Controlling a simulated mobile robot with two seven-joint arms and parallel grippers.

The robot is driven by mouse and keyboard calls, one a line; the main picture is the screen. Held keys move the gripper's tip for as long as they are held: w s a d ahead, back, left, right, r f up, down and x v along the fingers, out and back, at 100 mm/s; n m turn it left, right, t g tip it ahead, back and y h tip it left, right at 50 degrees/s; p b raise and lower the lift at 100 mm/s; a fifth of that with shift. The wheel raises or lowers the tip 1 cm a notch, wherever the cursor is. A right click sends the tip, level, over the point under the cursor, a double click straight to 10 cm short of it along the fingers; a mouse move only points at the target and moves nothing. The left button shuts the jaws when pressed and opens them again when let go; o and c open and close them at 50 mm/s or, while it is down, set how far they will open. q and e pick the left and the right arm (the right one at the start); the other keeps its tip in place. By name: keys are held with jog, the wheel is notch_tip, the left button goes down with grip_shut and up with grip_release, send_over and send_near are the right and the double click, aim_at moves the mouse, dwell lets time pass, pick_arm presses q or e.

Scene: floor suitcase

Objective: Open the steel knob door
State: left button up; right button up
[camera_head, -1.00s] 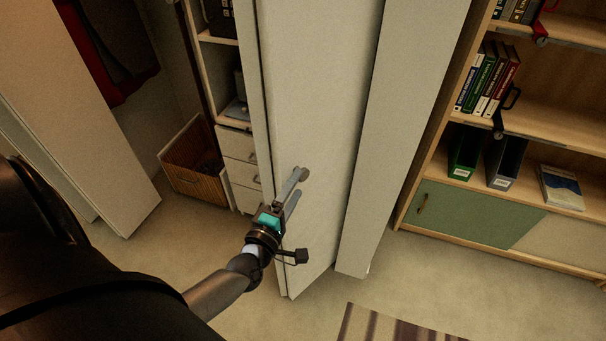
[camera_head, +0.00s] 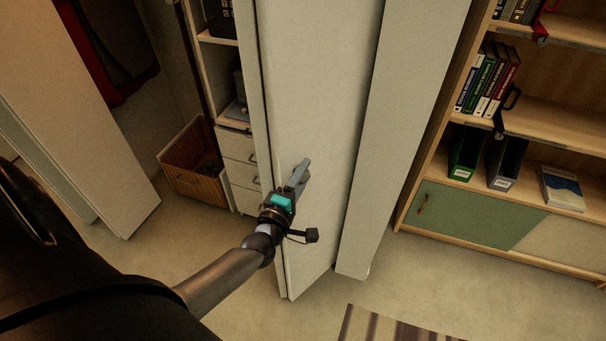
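The white door (camera_head: 318,90) stands upright in the middle of the head view, with its narrow free edge facing left. My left gripper (camera_head: 303,172) is against the lower part of this door, at the place of the steel knob. The gripper's fingers cover the knob, so I cannot see it clearly. I cannot tell whether the fingers are apart around the knob or closed on it. My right gripper is not in view.
Left of the door, the wardrobe interior shows white drawers (camera_head: 240,160) and a wicker basket (camera_head: 194,183) on the floor. Another pale door panel (camera_head: 75,130) stands at the far left. A bookshelf (camera_head: 545,105) is at the right. A striped rug (camera_head: 385,325) lies in front.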

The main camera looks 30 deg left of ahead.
pick_arm(q)
grip_shut()
dwell(1.0)
